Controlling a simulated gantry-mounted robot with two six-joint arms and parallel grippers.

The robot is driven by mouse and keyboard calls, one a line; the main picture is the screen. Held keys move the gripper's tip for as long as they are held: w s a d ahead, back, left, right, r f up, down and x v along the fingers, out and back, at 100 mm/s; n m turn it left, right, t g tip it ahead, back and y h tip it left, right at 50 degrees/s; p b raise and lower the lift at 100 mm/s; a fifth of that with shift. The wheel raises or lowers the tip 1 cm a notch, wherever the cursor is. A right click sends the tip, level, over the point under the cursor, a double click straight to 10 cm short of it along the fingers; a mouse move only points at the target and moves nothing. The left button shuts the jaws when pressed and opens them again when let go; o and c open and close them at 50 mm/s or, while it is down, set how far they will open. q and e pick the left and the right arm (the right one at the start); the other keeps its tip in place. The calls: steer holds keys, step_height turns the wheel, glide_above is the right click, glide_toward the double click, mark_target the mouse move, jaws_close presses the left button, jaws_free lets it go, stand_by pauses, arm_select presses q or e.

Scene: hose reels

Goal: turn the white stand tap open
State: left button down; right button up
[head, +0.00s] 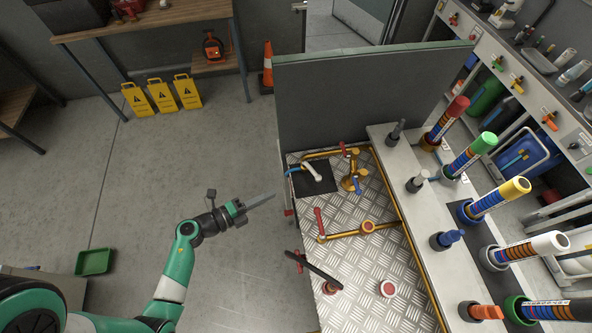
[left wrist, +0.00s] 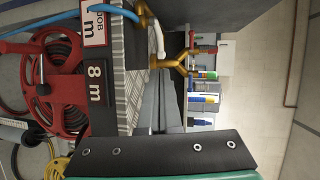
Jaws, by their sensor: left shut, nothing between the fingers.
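The white stand tap (head: 312,172) stands on a black square at the back left of the metal tread-plate platform (head: 350,262). A blue hose runs from its left side. In the left wrist view a white curved piece (left wrist: 158,40), apparently the tap, shows near the top, beside brass pipework. My left gripper (head: 270,197) is shut and empty, in front and to the left of the tap, apart from it, with its grey fingers pointing right. The fingers also show in the left wrist view (left wrist: 156,108). My right gripper is not in view.
Brass pipework (head: 355,180) with red and blue handles stands right of the tap. A dark grey panel (head: 370,100) rises behind it. A dark lever (head: 320,270) stands at the platform's front left. In the left wrist view, a red hose reel (left wrist: 62,85) is close by on the left.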

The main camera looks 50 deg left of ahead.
arm_select(q)
steer(key=b, duration=0.4)
glide_toward(312, 170)
steer(key=w, duration=0.1)
steer(key=w+d+f, duration=0.1)
steer(key=w, duration=0.1)
steer(key=w+d, duration=0.1)
steer(key=w, duration=0.1)
steer(key=shift+f, duration=0.4)
steer(key=shift+w, duration=0.55)
